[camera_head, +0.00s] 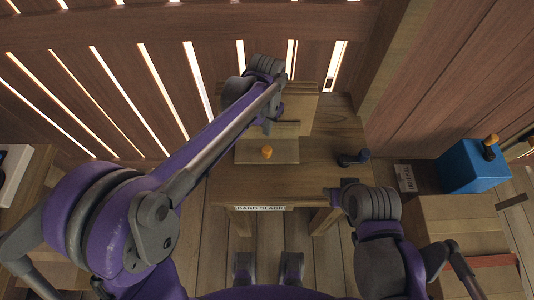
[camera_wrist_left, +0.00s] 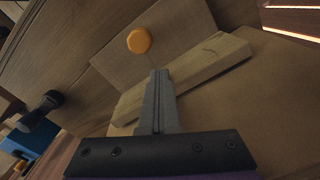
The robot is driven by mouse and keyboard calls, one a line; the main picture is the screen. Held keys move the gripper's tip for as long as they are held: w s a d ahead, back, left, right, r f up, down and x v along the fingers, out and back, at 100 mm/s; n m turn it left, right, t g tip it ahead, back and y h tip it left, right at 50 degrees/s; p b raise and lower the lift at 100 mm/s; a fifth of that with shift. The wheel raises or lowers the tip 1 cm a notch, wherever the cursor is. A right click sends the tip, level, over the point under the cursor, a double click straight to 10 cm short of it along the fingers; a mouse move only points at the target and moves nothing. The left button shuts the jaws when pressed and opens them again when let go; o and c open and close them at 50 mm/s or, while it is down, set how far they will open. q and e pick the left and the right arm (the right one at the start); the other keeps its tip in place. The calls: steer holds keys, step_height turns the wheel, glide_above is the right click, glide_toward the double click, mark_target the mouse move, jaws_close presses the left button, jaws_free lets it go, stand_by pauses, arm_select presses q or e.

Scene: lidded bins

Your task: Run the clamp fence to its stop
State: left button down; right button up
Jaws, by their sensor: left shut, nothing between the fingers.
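The workbench (camera_head: 330,131) carries a flat wooden board with an orange knob (camera_head: 267,152); the knob also shows in the wrist view (camera_wrist_left: 139,41). Behind the board a pale wooden bar (camera_head: 287,129), seemingly the fence, lies crosswise; in the wrist view it is the long light strip (camera_wrist_left: 215,65). A stop is not clearly visible. My left gripper (camera_head: 267,129) is shut and empty, pointing down by the bar; in the wrist view its closed fingers (camera_wrist_left: 158,77) overlap the bar, and contact cannot be told. My right gripper (camera_head: 330,192) is near the bench's front right; its jaws are unclear.
A dark crank-like handle (camera_head: 353,158) stands at the bench's right side. A blue box (camera_head: 473,167) with an orange-topped handle stands farther right, near a small label (camera_head: 406,179). Another label (camera_head: 260,208) is on the bench's front edge. A slatted wooden wall closes the back.

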arm_select(q)
steer(key=shift+w, duration=0.35)
steer(key=shift+s, duration=0.65)
steer(key=shift+s+r, duration=0.1)
steer(key=shift+s, duration=0.05)
step_height(320, 180, up, 7)
steer(key=p, duration=0.4)
arm_select(e)
steer(key=r, duration=0.2)
steer(key=w+r, duration=0.1)
steer(key=r, duration=0.1)
steer(key=shift+w+r, duration=0.2)
steer(key=shift+r, duration=0.2)
